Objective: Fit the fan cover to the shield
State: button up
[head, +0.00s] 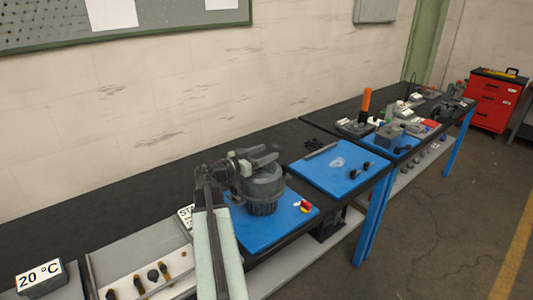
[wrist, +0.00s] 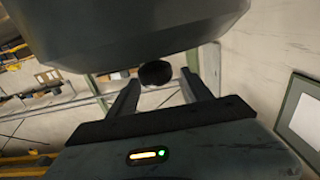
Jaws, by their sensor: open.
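A dark grey ribbed, rounded housing (head: 262,190) stands on a blue mat on the bench in the head view. I cannot tell which part of it is the fan cover and which is the shield. My gripper (head: 266,157) is over the top of this housing. In the wrist view my gripper (wrist: 160,82) has its two fingers spread apart. A small black round knob-like thing (wrist: 155,73) shows between the fingertips. A large smooth grey body (wrist: 130,28) fills the top of that view, close to the fingers. Whether the fingers touch anything is unclear.
The blue mat (head: 237,237) also holds a small red and yellow part (head: 305,207). A second blue mat (head: 325,170) with small black parts lies to the right. A grey tray (head: 120,262) with several tools and a "20 °C" display (head: 40,277) are at left.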

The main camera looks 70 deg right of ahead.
jog(key=v, duration=0.7)
dwell(0.4)
